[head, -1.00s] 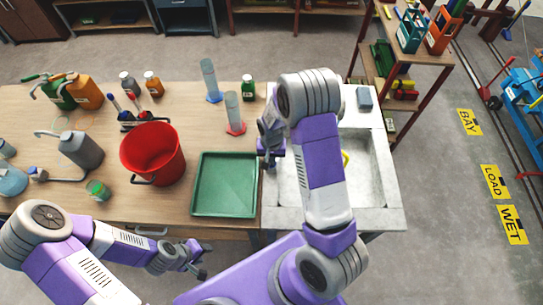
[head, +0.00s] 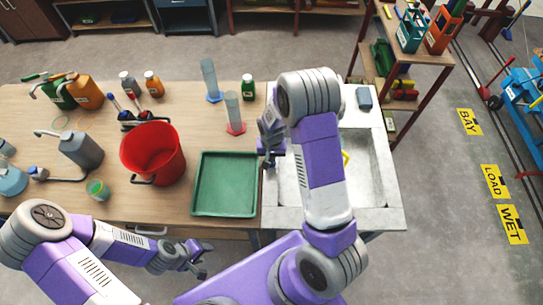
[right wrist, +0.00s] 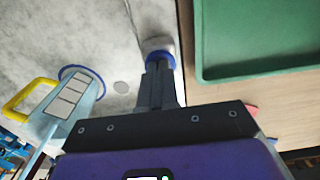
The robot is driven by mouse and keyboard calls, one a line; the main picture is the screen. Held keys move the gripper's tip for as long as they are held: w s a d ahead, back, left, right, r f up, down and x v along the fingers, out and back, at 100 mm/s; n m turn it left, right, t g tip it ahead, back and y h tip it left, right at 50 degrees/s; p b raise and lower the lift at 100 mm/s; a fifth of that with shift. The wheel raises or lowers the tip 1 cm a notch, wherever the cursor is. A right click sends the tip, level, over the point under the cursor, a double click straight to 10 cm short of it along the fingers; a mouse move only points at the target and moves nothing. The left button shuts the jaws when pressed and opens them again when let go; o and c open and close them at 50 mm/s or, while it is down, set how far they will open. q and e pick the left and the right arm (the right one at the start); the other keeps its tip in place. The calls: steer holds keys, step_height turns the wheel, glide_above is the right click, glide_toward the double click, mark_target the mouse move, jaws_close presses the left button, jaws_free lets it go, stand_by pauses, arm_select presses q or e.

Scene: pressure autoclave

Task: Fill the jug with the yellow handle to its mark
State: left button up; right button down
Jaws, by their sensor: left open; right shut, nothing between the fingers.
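The jug with the yellow handle (right wrist: 68,105) stands in the sink, at the left of the right wrist view. It is pale blue with white panels on its side; its mark and any water level cannot be made out. In the head view only its yellow handle (head: 346,158) shows, beside my right arm. My right gripper (right wrist: 158,75) is shut and empty, its tips close to a round blue-and-white part (right wrist: 160,52), perhaps a tap knob; contact is unclear. In the head view the right gripper (head: 268,158) is at the sink's left edge. My left gripper (head: 205,260) is open before the bench.
The sink (head: 375,203) is partly hidden by my right arm. A green tray (head: 225,185) lies left of it, then a red bucket (head: 152,155). Two measuring cylinders (head: 234,112) and several bottles stand behind. A grey-blue block (head: 364,97) sits on the sink's back ledge.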

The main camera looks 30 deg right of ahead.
step_height(320, 180, up, 5)
steer(key=p, duration=0.3)
steer(key=shift+s+f+p, duration=0.1)
steer(key=shift+f+p, duration=0.1)
steer(key=shift+p, duration=0.1)
arm_select(q)
step_height(320, 180, up, 3)
steer(key=shift+w+d+f+b, duration=0.1)
steer(key=shift+b, duration=0.2)
arm_select(e)
step_height(320, 180, up, 9)
steer(key=shift+r, duration=0.2)
